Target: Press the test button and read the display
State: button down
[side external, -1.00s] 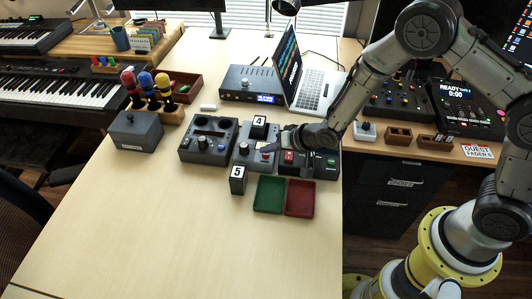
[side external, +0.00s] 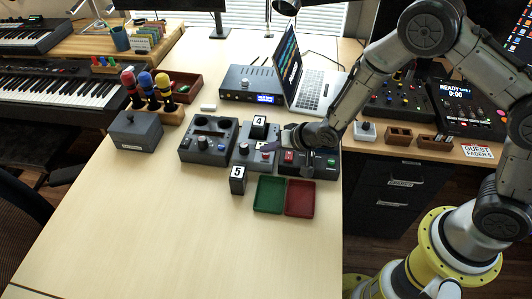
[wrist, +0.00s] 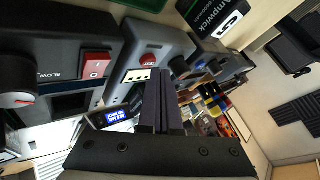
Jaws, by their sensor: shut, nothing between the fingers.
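A grey box (side external: 243,163) with a grey knob and a round red button (side external: 265,156) stands on the desk. The red button (wrist: 150,61) also shows in the wrist view, with a pale yellow-green label (wrist: 137,75) below it; I cannot read whether it marks the test button. My gripper (side external: 268,147) is shut and empty, its dark fingers over this box. In the wrist view the fingertips (wrist: 165,72) end just right of the button; contact cannot be told. A lit blue display (side external: 265,99) is on the dark unit behind; its text is too small to read.
A box with a red rocker switch (wrist: 96,63) stands to the right of the button box in the side view. Green (side external: 269,195) and red (side external: 299,197) trays lie in front. The desk's front left is clear.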

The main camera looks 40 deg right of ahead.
notch_tip(320, 180, up, 6)
dwell(0.9)
dwell(0.4)
